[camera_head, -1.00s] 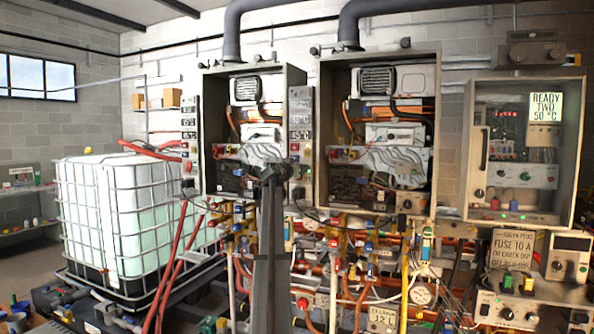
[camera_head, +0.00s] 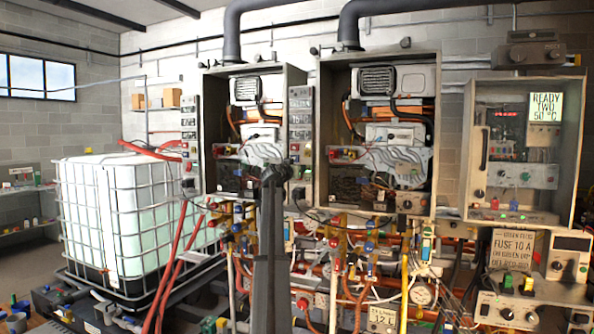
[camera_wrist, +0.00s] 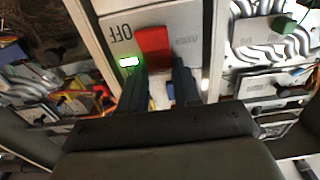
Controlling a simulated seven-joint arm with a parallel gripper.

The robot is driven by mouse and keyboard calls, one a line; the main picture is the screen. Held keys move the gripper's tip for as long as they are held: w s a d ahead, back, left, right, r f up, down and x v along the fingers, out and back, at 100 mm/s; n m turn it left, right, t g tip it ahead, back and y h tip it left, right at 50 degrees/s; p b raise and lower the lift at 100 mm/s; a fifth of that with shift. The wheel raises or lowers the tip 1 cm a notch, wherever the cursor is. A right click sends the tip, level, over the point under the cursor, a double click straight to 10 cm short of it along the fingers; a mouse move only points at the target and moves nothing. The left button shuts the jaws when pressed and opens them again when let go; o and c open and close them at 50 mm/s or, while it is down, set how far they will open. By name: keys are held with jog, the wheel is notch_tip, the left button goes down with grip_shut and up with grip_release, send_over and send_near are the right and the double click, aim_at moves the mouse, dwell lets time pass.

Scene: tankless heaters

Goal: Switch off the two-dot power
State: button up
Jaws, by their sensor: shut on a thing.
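In the wrist view, a red switch (camera_wrist: 152,46) sits on a pale plate (camera_wrist: 188,22) with an upside-down "OFF" marking beside it. A small green light (camera_wrist: 130,62) glows at the plate's edge. My gripper (camera_wrist: 158,72) has its two dark fingers at the red switch, one on each side of its near end, shut on it. I cannot make out a two-dot mark.
The left heater cabinet (camera_head: 203,130) and the right heater cabinet (camera_head: 437,130) stand open on either side. Pipes and valves (camera_head: 370,245) crowd the space below. A closed clear-fronted box (camera_head: 468,150) hangs at right. A caged white tank (camera_head: 140,215) stands at left.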

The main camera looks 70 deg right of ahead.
jog(key=shift+s+a+f+h, duration=0.1)
jog(key=shift+a+f+h, duration=0.1)
jog(key=shift+h, duration=0.5)
jog(key=shift+a+f+h, duration=0.1)
jog(key=shift+f+h, duration=0.1)
jog(key=shift+h, duration=0.5)
jog(key=shift+f+h, duration=0.25)
jog(key=shift+h, duration=0.55)
jog(key=shift+a, duration=0.1)
jog(key=o, duration=1.1)
jog(key=shift+c, duration=0.2)
jog(key=shift+d+r+y, duration=0.15)
jog(key=shift+r+y, duration=0.15)
jog(key=shift+y, duration=0.45)
jog(key=shift+d+r+y, duration=0.15)
jog(key=shift+r+y, duration=0.1)
jog(key=shift+y, duration=0.5)
jog(key=shift+d+r+y, duration=0.1)
jog(key=shift+r+y, duration=0.1)
jog(key=shift+y, duration=0.5)
jog(key=a, duration=1.4)
jog(key=a+f+n+y, duration=0.2)
jog(key=a+f+y, duration=0.1)
jog(key=f, duration=0.9)
jog(key=a+f+n+t+y, duration=0.1)
jog(key=a+f+n+y, duration=0.2)
jog(key=f, duration=0.9)
jog(key=shift+a+y, duration=0.6)
jog(key=shift+a, duration=0.45)
